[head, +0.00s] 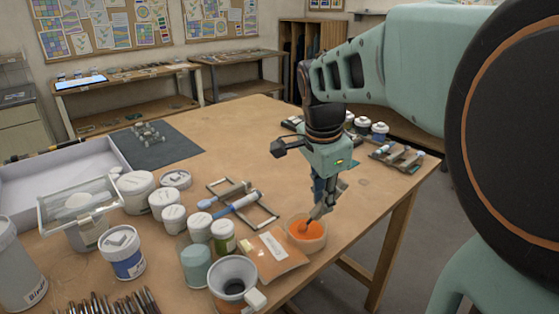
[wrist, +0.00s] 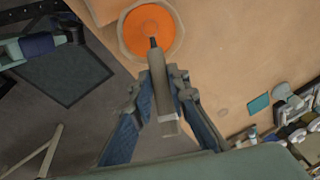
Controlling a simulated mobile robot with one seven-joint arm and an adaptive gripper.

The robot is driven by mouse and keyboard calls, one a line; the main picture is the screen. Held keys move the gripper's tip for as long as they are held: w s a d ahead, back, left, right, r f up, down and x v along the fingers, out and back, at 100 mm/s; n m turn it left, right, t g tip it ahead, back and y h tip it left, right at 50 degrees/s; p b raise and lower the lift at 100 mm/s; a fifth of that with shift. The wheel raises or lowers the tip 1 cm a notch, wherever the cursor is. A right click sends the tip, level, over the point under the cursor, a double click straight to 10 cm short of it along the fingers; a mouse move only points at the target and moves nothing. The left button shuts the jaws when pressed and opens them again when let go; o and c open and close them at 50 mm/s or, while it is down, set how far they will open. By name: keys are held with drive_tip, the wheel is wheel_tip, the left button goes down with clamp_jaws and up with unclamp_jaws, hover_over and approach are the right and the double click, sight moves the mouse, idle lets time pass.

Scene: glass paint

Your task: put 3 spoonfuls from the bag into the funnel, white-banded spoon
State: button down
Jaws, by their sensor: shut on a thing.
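My gripper (head: 325,200) is shut on a grey-brown spoon handle, which shows in the wrist view (wrist: 159,75). The spoon points into a round, tan-rimmed container (head: 323,238) of orange powder, also in the wrist view (wrist: 124,40). The grey funnel (head: 232,270) stands at the front, left of the packet.
Several lidded jars (head: 163,203) stand left of a metal frame (head: 262,213) with blue-grey handled tools on it. Brushes (head: 120,303) lie at the front left. A white tray (head: 70,165) is at the left. The table's (head: 235,130) back middle is clear; its right edge is close to the container.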

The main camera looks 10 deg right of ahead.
drive_tip(key=shift+w+d+r+p, duration=0.1)
drive_tip(key=shift+d+r+p, duration=0.55)
drive_tip(key=shift+r, duration=0.2)
drive_tip(key=shift+d+r+p, duration=0.5)
drive_tip(key=shift+r+p, duration=0.1)
drive_tip(key=shift+r, duration=0.25)
wheel_tip(320, 180, up, 4)
drive_tip(key=p, duration=0.3)
drive_tip(key=shift+r, duration=0.2)
